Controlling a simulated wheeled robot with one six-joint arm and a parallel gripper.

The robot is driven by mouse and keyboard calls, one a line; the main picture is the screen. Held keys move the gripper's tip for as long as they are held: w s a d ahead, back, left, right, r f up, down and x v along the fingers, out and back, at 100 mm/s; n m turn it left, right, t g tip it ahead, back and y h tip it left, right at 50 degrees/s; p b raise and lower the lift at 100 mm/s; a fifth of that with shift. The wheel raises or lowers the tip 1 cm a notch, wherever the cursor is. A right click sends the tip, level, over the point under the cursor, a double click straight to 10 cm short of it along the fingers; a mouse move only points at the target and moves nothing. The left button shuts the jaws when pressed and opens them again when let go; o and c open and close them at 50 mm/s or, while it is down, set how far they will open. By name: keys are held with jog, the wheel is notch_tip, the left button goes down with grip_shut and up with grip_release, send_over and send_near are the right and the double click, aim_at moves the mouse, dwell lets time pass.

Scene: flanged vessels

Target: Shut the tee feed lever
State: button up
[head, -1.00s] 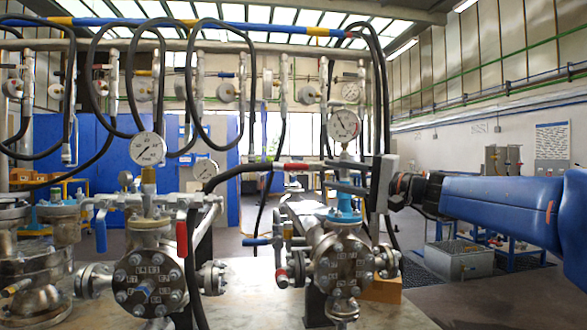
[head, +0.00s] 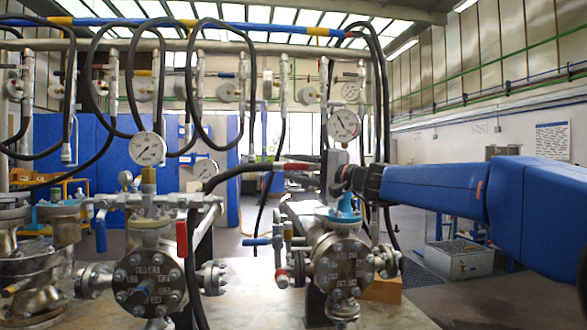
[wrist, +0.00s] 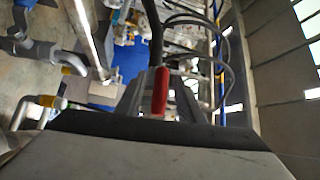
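A red lever grip (head: 297,166) shows in the head view beside the black hose, left of my gripper (head: 333,176). I cannot tell for sure that it is the tee feed lever. In the wrist view, a red grip (wrist: 160,92) lies between the two grey fingers of my gripper (wrist: 161,85). Whether the fingers touch it is unclear. My gripper is above the right flanged vessel (head: 341,264), close to its blue neck (head: 344,212), and partly hides the fittings there.
A pressure gauge (head: 343,125) stands just above my gripper. A blue lever (head: 257,242) and a valve with a red handle (head: 281,273) sit lower left. Another flanged vessel (head: 147,284) with blue (head: 100,232) and red (head: 181,238) levers stands left. Black hoses hang around.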

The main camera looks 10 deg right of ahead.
grip_shut()
dwell(0.4)
jog(key=d+f+n+g+h, duration=0.4)
jog(key=d+f+n+h, duration=0.3)
jog(key=h, duration=0.5)
jog(key=shift+d+f+n+g, duration=0.25)
jog(key=shift+n+g, duration=0.15)
jog(key=shift+n, duration=0.8)
